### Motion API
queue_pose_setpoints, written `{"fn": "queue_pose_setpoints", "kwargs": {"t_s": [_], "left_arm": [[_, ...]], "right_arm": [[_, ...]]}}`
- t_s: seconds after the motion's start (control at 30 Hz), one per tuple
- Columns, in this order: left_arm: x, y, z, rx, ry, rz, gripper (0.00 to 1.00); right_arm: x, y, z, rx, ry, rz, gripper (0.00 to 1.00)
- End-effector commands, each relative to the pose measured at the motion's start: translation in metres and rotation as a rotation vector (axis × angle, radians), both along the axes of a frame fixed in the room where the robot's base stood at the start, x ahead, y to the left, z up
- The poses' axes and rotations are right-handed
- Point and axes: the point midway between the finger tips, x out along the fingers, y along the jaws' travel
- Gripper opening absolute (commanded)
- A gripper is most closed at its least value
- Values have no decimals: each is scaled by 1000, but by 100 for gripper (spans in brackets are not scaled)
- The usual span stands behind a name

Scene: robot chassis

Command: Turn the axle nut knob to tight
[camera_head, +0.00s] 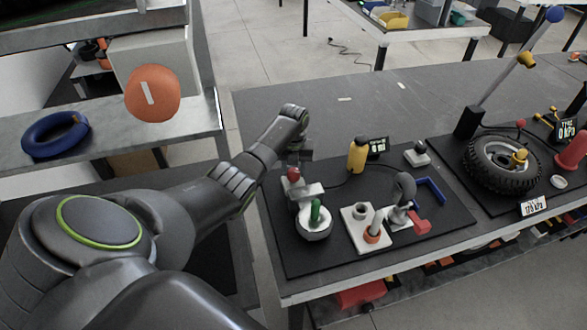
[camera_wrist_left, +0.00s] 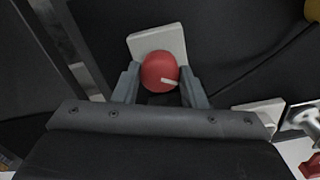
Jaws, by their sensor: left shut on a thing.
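The axle nut knob appears to be the red round knob (camera_wrist_left: 158,68) with a short white mark, on a pale square base (camera_wrist_left: 143,40). In the left wrist view its white mark points to the lower right. My left gripper (camera_wrist_left: 160,76) has one finger on each side of the knob and is shut on it. In the head view the red knob (camera_head: 293,174) shows just below my left gripper (camera_head: 298,160), at the left of the black mat (camera_head: 290,250). Any tight marking is not readable. My right gripper is out of view.
Beside the knob stand a white round fixture with a green handle (camera_head: 315,211), a yellow cylinder (camera_head: 357,154), a small display (camera_head: 377,145) and a white block with an upright peg (camera_head: 360,238). A tyre (camera_head: 500,166) lies further right. Table space behind the mat is clear.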

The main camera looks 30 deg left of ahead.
Motion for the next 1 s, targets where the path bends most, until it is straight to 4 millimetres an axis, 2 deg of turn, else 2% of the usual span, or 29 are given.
{"fn": "queue_pose_setpoints", "kwargs": {"t_s": [0.5, 0.53, 0.67, 1.0], "left_arm": [[1, 0, 1, 0, -2, -20, 15], [1, 0, 1, 0, -2, -20, 41], [1, 0, 1, 0, -2, -19, 58], [0, 0, 2, 1, -1, -18, 59]], "right_arm": [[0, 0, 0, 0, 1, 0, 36], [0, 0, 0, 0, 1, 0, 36], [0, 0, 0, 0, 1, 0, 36], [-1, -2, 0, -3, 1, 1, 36]]}}
